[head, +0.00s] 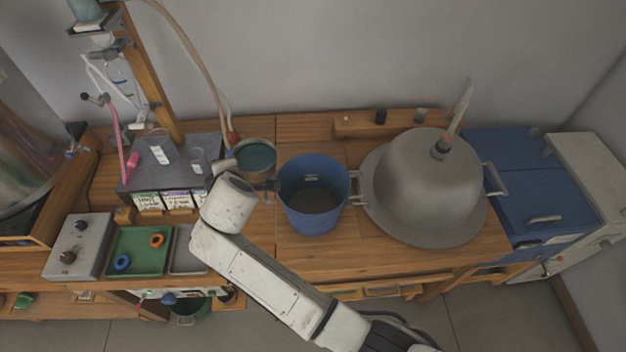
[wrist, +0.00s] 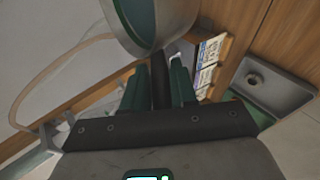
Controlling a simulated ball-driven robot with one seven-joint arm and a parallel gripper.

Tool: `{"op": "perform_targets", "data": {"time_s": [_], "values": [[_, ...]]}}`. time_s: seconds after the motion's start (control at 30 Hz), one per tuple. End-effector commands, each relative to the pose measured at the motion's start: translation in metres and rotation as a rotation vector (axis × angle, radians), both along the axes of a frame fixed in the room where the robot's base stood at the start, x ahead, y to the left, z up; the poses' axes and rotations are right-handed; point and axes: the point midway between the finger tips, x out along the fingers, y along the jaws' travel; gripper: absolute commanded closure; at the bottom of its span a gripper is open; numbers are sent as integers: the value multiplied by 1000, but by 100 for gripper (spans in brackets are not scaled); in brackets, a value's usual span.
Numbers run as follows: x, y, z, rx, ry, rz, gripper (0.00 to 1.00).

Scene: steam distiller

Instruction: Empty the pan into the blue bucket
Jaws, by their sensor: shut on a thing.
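The pan (head: 257,158) is a round grey vessel with dark teal liquid showing inside. It is roughly level, just left of the blue bucket. The blue bucket (head: 298,200) stands upright on the wooden bench, with a dark interior; I cannot tell what is in it. My gripper (wrist: 160,82) has its green fingers shut on the pan's dark handle (wrist: 160,65) in the wrist view. The pan's grey wall (wrist: 155,44) shows above the fingers there. In the head view my white wrist hides the fingertips.
A large grey dome (head: 425,180) on a wide rim stands right of the bucket. A wooden post (head: 155,80) with tubing and glassware rises at the left. Sorting trays (head: 140,250) lie at the front left. The bench in front of the bucket is clear.

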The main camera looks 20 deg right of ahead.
Motion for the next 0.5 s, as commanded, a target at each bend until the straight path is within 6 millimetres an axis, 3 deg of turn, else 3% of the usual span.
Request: {"op": "perform_targets", "data": {"time_s": [0.5], "values": [[-8, -13, 14, 107, -77, -1, 100]]}}
